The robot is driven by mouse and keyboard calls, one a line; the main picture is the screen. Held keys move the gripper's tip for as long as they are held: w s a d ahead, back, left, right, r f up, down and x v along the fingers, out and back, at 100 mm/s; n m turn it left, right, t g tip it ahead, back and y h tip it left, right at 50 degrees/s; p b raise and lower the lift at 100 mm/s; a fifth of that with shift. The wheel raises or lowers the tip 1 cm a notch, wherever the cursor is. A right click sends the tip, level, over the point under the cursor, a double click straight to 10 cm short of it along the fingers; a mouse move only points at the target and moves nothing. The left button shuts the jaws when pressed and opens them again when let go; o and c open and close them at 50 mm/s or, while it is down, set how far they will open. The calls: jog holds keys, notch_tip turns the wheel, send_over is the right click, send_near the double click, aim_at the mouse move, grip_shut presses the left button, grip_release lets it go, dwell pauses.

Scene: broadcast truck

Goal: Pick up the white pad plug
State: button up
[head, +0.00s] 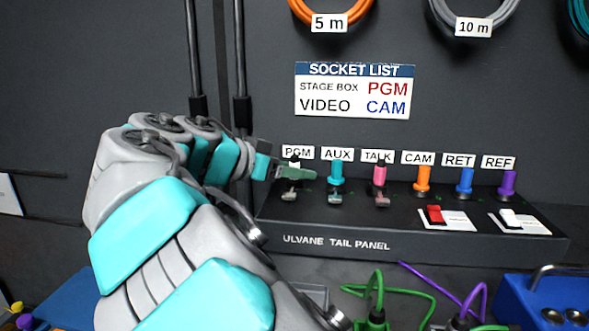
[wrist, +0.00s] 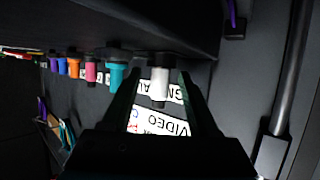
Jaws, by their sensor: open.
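The white pad plug (wrist: 160,82) stands in the PGM socket at the left end of the tail panel (head: 340,243). In the wrist view, which looks upside down, it shows between the two dark fingers of my gripper (wrist: 158,88). The fingers are open, one on each side of it, with a visible gap. In the head view my gripper (head: 291,173) is at the PGM socket, and its green-grey fingers hide most of the plug. The teal AUX plug (head: 337,174) is just to the right.
Right of it stand pink (head: 380,175), orange (head: 423,175), blue (head: 465,180) and purple (head: 508,183) plugs in a row. A red switch (head: 435,214) and a white switch (head: 509,217) sit in front. Two dark vertical pipes (head: 241,60) rise behind my arm.

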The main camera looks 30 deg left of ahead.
jog(key=shift+w+f, duration=0.1)
jog(key=shift+w, duration=0.1)
grip_shut()
dwell(0.3)
